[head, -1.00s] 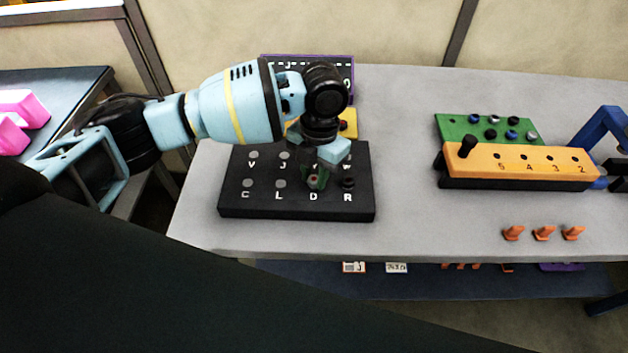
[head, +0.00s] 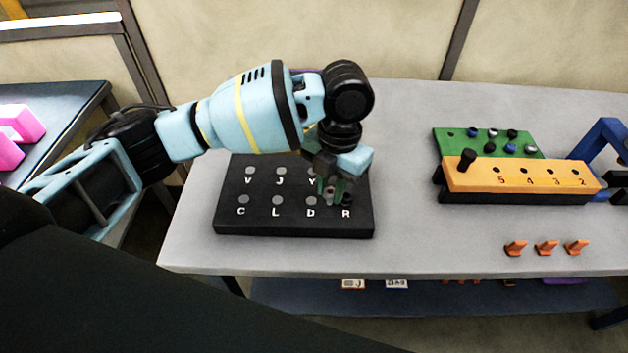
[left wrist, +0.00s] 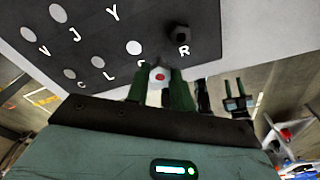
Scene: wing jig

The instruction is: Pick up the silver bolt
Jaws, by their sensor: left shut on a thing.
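My left gripper (head: 330,188) is shut on the silver bolt (left wrist: 159,75), whose pale head shows a red dot between the green fingers in the left wrist view. In the head view the fingers hide most of the bolt. The gripper is over the right front part of the black lettered block (head: 232,221), between the D and R places. Whether the bolt's lower end is clear of the block I cannot tell. A black bolt (left wrist: 178,37) stands at R.
A yellow bar (head: 480,180) with numbered holes and a black peg stands to the right. Behind it, a green board (head: 457,147) holds several dark, blue and silver bolts. The table middle is clear.

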